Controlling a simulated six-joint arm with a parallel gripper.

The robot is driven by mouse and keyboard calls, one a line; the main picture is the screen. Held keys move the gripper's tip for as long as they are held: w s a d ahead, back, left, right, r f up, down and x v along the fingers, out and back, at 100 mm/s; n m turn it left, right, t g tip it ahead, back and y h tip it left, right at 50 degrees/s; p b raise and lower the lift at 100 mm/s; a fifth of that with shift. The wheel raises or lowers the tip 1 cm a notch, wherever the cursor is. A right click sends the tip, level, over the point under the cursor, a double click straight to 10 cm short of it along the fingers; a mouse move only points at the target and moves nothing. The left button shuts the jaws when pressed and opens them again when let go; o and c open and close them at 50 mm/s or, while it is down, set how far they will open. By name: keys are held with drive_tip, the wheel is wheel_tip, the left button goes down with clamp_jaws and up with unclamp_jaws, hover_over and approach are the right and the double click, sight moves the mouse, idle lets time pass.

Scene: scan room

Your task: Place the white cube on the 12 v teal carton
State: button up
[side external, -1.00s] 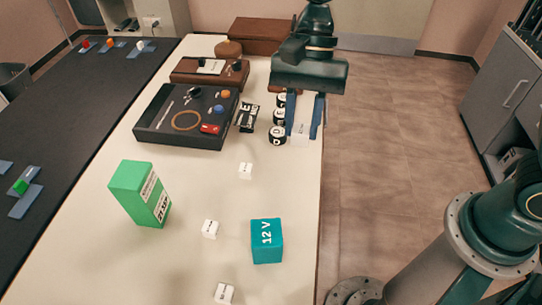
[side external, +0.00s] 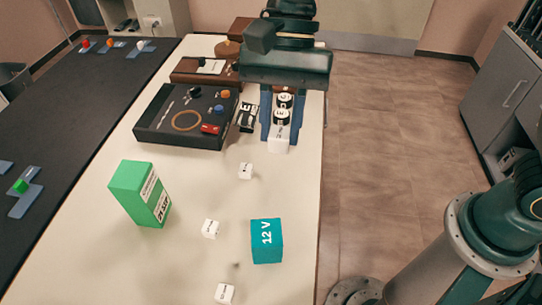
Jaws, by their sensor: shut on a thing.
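My gripper (side external: 281,137) points down over the far right part of the pale table. The teal carton (side external: 266,241) marked 12 V stands near the table's right edge, in the front of the picture. Its top is bare. The gripper and cube are well apart from it, farther back.
A tall green carton (side external: 140,193) stands at left. A dark tray (side external: 185,118) with knobs lies behind. Clear table lies between gripper and teal carton.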

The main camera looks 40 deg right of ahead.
wheel_tip(320, 180, up, 4)
hover_over(265, 238)
drive_tip(key=w+d, duration=0.1)
wheel_tip(265, 238, down, 15)
drive_tip(key=shift+w+d+f, duration=0.1)
drive_tip(key=shift+d+f, duration=0.05)
drive_tip(key=shift+f, duration=0.05)
idle(0.5)
drive_tip(key=shift+f, duration=0.1)
drive_tip(key=shift+f, duration=2)
drive_tip(key=shift+f, duration=0.1)
drive_tip(key=o, duration=0.9)
drive_tip(key=shift+o, duration=0.2)
